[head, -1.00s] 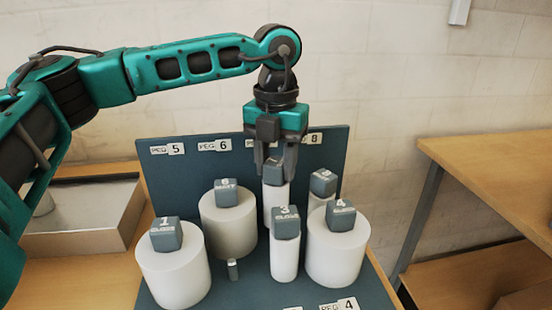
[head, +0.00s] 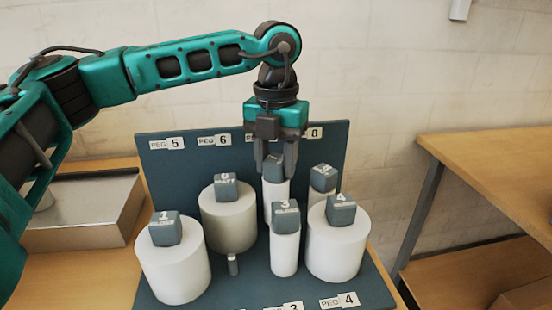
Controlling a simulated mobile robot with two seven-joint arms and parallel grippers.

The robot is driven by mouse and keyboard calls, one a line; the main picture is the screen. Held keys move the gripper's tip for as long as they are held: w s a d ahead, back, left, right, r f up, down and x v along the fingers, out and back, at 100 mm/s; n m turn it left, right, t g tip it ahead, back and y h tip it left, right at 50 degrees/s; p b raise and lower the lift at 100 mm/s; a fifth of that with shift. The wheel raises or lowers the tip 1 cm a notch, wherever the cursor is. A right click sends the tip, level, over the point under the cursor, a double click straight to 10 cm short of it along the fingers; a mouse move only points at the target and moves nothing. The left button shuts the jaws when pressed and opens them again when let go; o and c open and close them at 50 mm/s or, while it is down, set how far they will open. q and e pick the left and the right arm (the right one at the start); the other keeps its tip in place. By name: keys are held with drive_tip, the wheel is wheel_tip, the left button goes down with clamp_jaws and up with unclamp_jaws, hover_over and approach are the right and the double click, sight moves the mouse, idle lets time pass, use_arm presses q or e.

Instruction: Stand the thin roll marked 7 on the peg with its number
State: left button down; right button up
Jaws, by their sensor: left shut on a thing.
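My left gripper (head: 276,160) is shut on the grey cube-shaped cap (head: 273,169) of a thin white roll (head: 280,191). The roll is upright at the back of the blue-grey peg board, in the column between the PEG 6 and PEG 8 labels. The number on its cap is not readable, and the label behind it is mostly hidden by the gripper. Its lower end is hidden behind the roll marked 3 (head: 284,252), so I cannot tell how it meets the board. My right gripper is not in view.
Close around stand a wide roll (head: 229,225), apparently marked 6, wide rolls marked 1 (head: 174,272) and 4 (head: 336,250), and a thin roll (head: 321,197) behind 4. A bare metal peg (head: 233,265) is at front. A box (head: 90,238) lies left.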

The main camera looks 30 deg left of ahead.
use_arm(q)
drive_tip(key=shift+f+b, duration=1)
drive_tip(key=shift+f, duration=0.45)
drive_tip(key=c, duration=0.5)
unclamp_jaws()
drive_tip(key=shift+r, duration=0.1)
drive_tip(key=shift+r+p, duration=2.85)
drive_tip(key=shift+r, duration=1.1)
